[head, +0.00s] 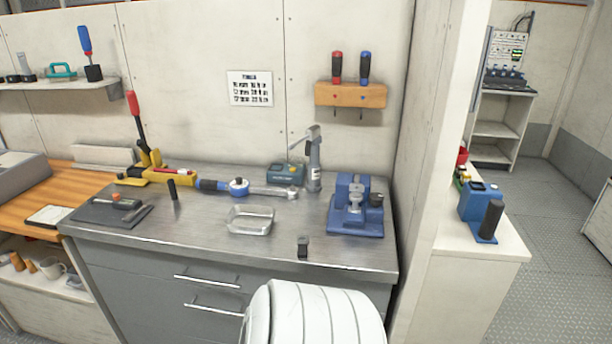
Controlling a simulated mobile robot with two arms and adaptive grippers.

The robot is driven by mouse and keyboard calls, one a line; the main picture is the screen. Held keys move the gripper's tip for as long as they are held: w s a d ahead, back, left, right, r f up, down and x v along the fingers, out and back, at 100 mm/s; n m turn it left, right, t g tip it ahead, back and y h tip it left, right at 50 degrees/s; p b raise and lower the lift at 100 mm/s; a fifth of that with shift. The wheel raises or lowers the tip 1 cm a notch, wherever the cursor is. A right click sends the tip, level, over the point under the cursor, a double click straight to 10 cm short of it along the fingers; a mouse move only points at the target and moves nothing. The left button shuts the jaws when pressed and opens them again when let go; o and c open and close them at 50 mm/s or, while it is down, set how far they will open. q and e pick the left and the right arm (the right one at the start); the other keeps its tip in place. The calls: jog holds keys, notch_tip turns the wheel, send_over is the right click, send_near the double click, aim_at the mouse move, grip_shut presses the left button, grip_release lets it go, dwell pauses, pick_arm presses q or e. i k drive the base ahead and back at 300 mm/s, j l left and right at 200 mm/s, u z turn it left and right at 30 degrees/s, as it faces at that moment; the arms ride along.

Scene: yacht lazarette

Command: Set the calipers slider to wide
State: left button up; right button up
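I cannot pick out the calipers with certainty. A grey upright tool (314,165) with a slanted bar at its top stands at the back of the steel workbench (200,232); I cannot tell whether it is the calipers or where any slider sits. A grey tool with a red-brown part (122,202) lies on a dark mat (95,213) at the bench's left end; its details are too small to read. Neither of my grippers shows in the head view.
A yellow tool (160,174) stands back left. Bare steel lies front left.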

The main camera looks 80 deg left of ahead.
aim_at(120, 204)
jog(key=u, duration=3.9)
